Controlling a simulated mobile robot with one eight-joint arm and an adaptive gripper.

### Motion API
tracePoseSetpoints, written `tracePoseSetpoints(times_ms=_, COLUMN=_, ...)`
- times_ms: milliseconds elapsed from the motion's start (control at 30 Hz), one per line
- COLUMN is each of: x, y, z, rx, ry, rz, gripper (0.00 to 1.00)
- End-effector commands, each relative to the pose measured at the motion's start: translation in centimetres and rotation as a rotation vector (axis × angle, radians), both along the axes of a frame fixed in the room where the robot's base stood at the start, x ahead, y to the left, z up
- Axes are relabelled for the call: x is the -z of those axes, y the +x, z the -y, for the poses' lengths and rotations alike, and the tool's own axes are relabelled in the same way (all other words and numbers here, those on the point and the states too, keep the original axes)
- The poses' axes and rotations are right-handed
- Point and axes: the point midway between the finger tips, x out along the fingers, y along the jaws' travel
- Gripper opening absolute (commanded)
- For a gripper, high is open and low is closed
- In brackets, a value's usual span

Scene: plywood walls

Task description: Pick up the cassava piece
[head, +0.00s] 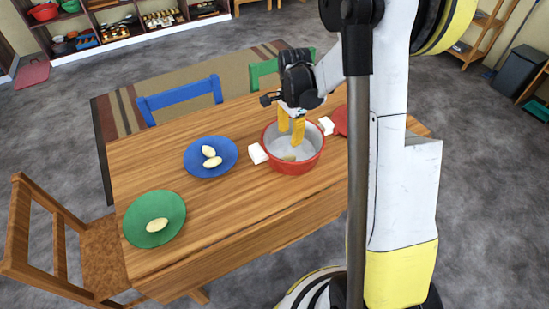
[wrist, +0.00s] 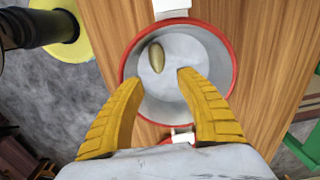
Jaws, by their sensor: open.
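A red pot with a grey inside (head: 318,158) stands on the wooden table. One oval, yellowish-brown piece, apparently the cassava piece (head: 289,158), lies on its floor; it also shows in the wrist view (wrist: 156,57), off the pot's centre. My gripper (head: 291,134) is open and empty, with its yellow fingers pointing down over and into the pot. In the wrist view the fingertips (wrist: 160,79) are spread apart, and the piece lies beyond them, touching neither. Similar pale pieces lie elsewhere: two on a blue plate (head: 193,166) and one on a green plate (head: 140,236).
White blocks, seemingly the pot's handles, stand at its left (head: 258,154) and right (head: 326,125). A red item (head: 341,121) is partly hidden behind my arm. Chairs in blue (head: 180,95), green (head: 263,70) and brown (head: 100,255) surround the table. Bare tabletop lies front of the pot.

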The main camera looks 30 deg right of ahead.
Motion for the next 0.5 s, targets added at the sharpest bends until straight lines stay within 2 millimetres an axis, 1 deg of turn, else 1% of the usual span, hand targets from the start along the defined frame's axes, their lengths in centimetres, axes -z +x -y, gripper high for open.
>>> tracePoseSetpoints(times_ms=100, x=1.2, y=0.2, z=0.5, rx=0.038, ry=0.005, rz=-0.013, gripper=0.42)
tracePoseSetpoints(times_ms=233, x=2.8, y=0.2, z=0.5, rx=0.043, ry=0.004, rz=-0.016, gripper=0.42)
tracePoseSetpoints(times_ms=400, x=5.8, y=0.2, z=0.5, rx=0.041, ry=0.005, rz=-0.014, gripper=0.42)
tracePoseSetpoints(times_ms=500, x=6.7, y=0.2, z=0.5, rx=0.04, ry=0.005, rz=-0.014, gripper=0.42)
